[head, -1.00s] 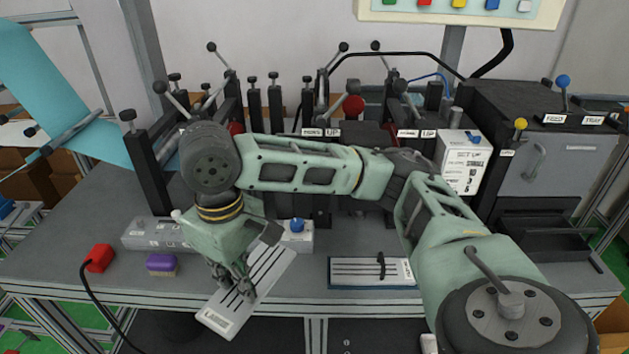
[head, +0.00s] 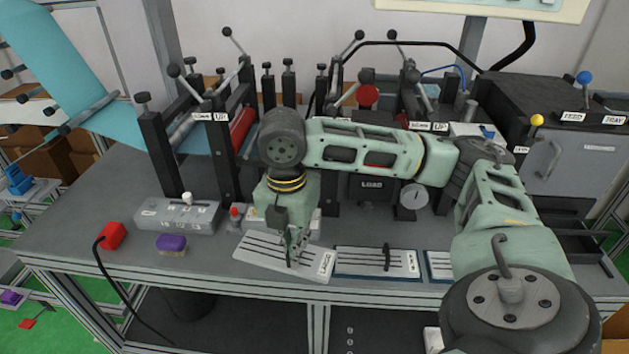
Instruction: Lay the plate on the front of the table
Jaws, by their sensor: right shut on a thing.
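The plate (head: 262,254) is a flat pale rectangle with several dark slots and a white label at its right end. It is at the front of the grey table (head: 75,215), almost level and slightly turned. My right gripper (head: 291,262) is shut on it near its front middle, pointing down. I cannot tell whether the plate touches the table. My arm hides part of its back edge. My left gripper is not in view.
A second slotted plate (head: 358,262) with a dark handle lies close to the right, and part of another (head: 438,266) beyond it. A purple-topped block (head: 171,244), a red box (head: 112,236) and a grey control box (head: 178,216) stand left. Machine posts rise behind.

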